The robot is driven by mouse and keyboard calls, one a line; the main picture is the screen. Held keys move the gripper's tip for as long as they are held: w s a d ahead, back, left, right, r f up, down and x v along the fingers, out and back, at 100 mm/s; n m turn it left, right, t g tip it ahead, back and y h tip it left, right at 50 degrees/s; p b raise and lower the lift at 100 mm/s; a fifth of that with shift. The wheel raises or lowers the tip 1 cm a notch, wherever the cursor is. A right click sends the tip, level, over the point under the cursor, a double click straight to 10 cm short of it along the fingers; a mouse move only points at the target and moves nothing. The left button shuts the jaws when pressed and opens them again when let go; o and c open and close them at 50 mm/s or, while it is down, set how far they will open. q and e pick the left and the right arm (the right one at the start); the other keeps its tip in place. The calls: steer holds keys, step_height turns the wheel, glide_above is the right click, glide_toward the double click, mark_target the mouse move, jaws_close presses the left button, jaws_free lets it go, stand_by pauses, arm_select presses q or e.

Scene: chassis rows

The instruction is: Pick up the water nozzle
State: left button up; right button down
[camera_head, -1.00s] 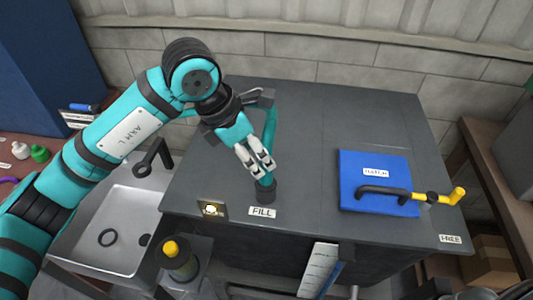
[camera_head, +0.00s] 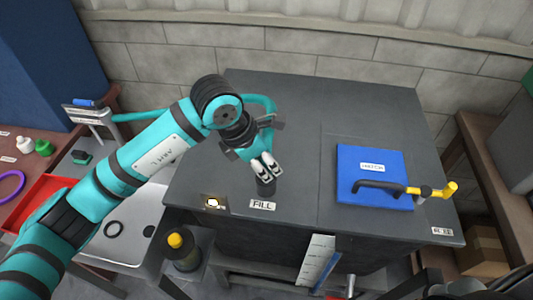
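The water nozzle is not clearly seen; a teal hose (camera_head: 262,100) loops behind my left arm and drops towards a dark round fitting (camera_head: 265,187) beside the FILL label (camera_head: 262,205). My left gripper (camera_head: 266,170) points down just above this fitting, with its two pale fingers close together. The gripper covers the lower end of the hose, so I cannot tell whether the fingers hold it.
The dark tank top (camera_head: 300,140) is mostly clear. A blue hatch (camera_head: 365,165) with a black and yellow handle (camera_head: 390,188) lies to the right. A sink (camera_head: 140,225) and a yellow-capped container (camera_head: 183,252) stand at the left.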

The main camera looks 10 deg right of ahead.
mark_target(269, 140)
arm_select(q)
jaws_close()
step_height(269, 140, up, 9)
steer(key=b, duration=0.2)
steer(key=shift+b, duration=0.4)
steer(key=shift+r, duration=0.55)
steer(key=shift+w, duration=0.1)
